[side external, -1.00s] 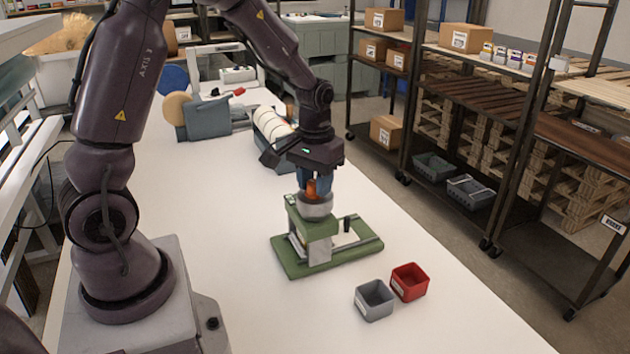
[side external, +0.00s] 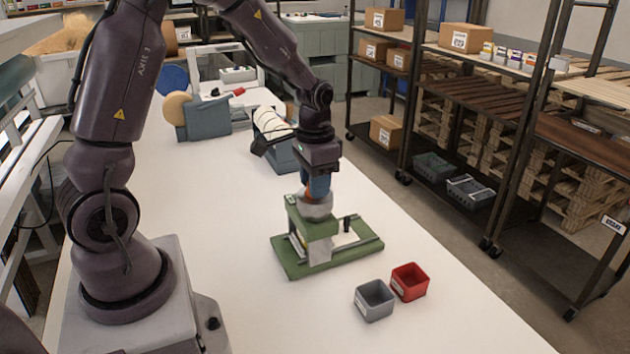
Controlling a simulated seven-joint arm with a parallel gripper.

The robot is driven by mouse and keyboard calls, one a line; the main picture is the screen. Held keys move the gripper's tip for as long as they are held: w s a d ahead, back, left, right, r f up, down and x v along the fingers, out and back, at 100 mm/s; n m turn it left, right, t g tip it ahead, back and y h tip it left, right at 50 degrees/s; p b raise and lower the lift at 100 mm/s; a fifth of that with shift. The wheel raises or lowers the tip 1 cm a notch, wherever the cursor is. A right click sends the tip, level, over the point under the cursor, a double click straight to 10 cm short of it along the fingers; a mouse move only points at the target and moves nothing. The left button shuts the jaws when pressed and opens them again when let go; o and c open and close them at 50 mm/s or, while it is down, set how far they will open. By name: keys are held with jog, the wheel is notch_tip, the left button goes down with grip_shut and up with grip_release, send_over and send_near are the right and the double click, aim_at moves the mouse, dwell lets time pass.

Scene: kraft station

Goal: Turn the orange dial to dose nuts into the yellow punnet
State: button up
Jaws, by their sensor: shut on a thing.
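The orange dial (side external: 309,194) sits on top of a round grey hub on the green dosing stand (side external: 318,228), near the middle of the table. My gripper (side external: 315,191) points down over it, its blue fingers shut on the dial and covering most of it. The stand has a green base with a rail at its right side. I cannot make out a yellow punnet; the area under the stand's head is partly hidden. No nuts can be made out.
A grey punnet (side external: 374,299) and a red punnet (side external: 409,281) stand at the front right of the stand. The white table (side external: 210,240) is clear left of the stand.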

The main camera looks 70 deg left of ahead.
jog(key=shift+r, duration=0.1)
jog(key=o, duration=0.9)
jog(key=shift+o, duration=0.2)
notch_tip(320, 180, up, 13)
dwell(0.3)
jog(key=s+d+r+t, duration=0.4)
jog(key=s+d, duration=0.7)
jog(key=s, duration=0.3)
jog(key=shift+t, duration=0.8)
